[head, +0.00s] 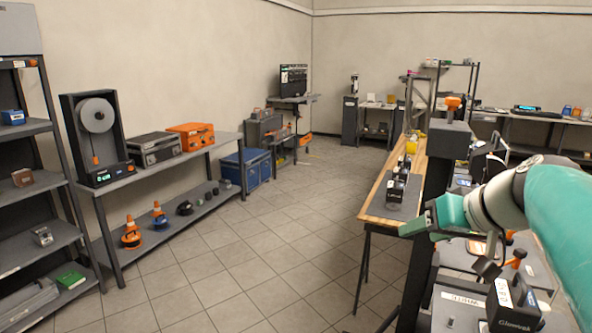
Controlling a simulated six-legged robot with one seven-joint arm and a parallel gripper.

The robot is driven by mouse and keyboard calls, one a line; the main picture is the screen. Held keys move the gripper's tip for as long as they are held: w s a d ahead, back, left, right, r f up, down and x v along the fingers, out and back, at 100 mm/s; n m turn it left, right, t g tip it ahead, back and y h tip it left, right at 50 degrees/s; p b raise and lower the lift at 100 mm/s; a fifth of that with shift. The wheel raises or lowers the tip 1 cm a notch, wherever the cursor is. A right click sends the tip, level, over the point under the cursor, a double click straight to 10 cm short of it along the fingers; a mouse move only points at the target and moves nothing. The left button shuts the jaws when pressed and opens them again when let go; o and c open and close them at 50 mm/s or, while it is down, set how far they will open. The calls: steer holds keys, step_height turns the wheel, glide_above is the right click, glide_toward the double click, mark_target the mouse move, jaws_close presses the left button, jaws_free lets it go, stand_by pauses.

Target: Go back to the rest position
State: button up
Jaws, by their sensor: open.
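My gripper (424,226) shows at the right of the head view, at the end of my teal and white arm that comes in from the right edge. Its green jaws are open, and I see nothing between them. It is in front of a dark upright post (432,215) and near the close edge of a wooden-topped table (377,208). Part of the jaws is hidden by the wrist.
Dark equipment stands on the wooden-topped table. A black box (513,306) with a handle is below my arm. A grey shelf bench (170,162) with an orange case (191,137) lines the left wall. The tiled floor (265,255) between is clear.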

steer(key=s+a+f+g+h, duration=0.1)
steer(key=s+a+f+h, duration=0.1)
steer(key=s+f, duration=0.6)
steer(key=s+a+f+g+h, duration=0.1)
steer(key=s+a+f+h, duration=0.1)
steer(key=s+a+f, duration=0.3)
steer(key=s+f, duration=0.3)
steer(key=shift+f+m+g, duration=0.15)
steer(key=shift+m+g, duration=0.15)
steer(key=shift+s, duration=0.1)
stand_by(0.8)
